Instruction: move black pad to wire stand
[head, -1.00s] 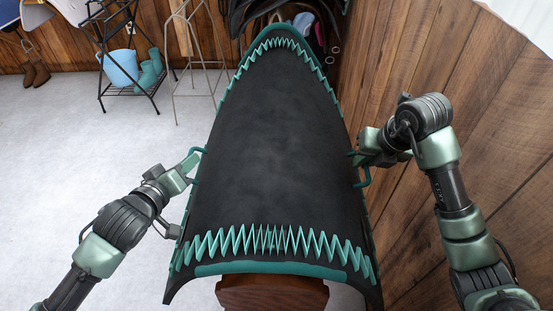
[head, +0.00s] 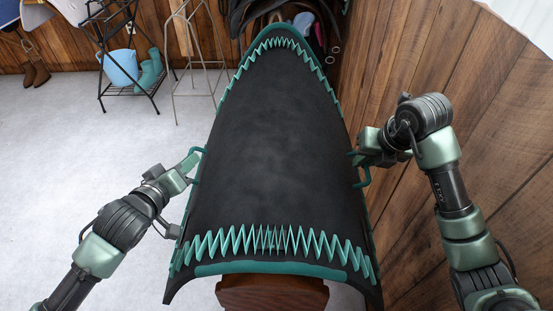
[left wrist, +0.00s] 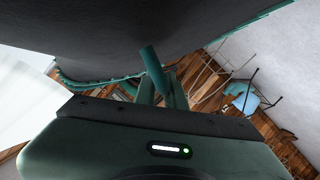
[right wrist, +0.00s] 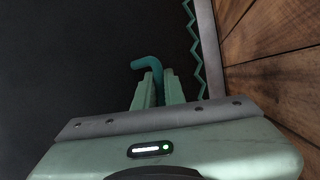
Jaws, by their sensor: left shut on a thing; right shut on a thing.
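The black pad (head: 270,140), with teal edging and zigzag trim, fills the middle of the head view, draped in an arch over a brown wooden support (head: 272,292). My left gripper (head: 190,165) is shut on the teal handle at the pad's left side; in the left wrist view the handle (left wrist: 155,68) runs between the fingers. My right gripper (head: 360,160) is shut on the teal handle at the right side; the right wrist view shows that handle (right wrist: 150,64) between the fingers. A thin wire stand (head: 188,70) stands on the floor at back left, partly behind the pad.
A black rack (head: 130,75) holding a blue bucket (head: 119,68) and teal boots (head: 150,72) stands at back left. Brown boots (head: 36,74) are beyond it. A wooden wall (head: 425,70) is close on the right. The pale floor (head: 80,140) at left is clear.

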